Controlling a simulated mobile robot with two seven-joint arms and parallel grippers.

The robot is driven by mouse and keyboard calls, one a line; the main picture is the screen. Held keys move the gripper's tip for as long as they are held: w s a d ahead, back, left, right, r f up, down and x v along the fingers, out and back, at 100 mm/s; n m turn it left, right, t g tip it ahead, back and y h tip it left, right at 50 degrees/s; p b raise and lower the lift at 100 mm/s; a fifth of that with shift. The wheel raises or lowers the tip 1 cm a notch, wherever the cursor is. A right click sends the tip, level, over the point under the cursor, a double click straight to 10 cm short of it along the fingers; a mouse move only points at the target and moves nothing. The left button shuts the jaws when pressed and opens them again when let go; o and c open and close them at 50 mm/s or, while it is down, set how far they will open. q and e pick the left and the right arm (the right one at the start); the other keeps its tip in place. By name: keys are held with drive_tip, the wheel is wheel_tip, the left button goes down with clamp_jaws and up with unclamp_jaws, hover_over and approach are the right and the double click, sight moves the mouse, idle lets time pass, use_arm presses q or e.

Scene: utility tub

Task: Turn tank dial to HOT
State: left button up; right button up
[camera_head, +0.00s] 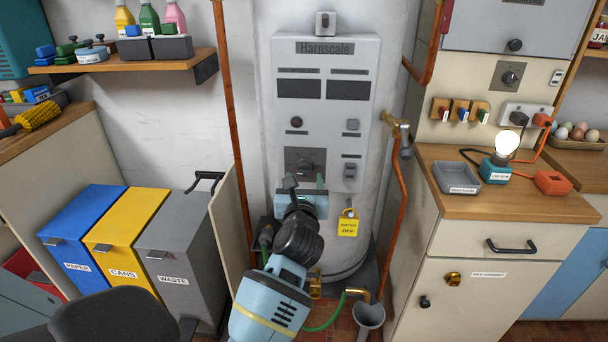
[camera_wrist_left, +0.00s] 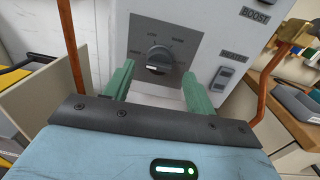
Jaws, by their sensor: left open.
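The tank dial (camera_head: 305,166) is a dark round knob on a grey square plate, low on the panel of the white tank. In the left wrist view the dial (camera_wrist_left: 158,60) shows small labels around its upper side; they are too small to read surely, and I cannot tell which one the knob points at. My left gripper (camera_head: 305,182) is open, just in front of and slightly below the dial. In the left wrist view its two green fingers (camera_wrist_left: 158,75) stand apart on either side of the dial, not visibly touching it. My right gripper is not in view.
A rocker switch (camera_head: 350,171) sits right of the dial, and a yellow tag (camera_head: 348,226) hangs below. Copper pipes (camera_head: 399,205) run on both sides of the tank. A counter (camera_head: 500,200) stands at right; blue, yellow and grey bins (camera_head: 180,240) stand at left.

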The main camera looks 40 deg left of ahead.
sight(304, 172)
use_arm(q)
drive_tip(key=shift+x, duration=1.6)
drive_tip(key=c, duration=1)
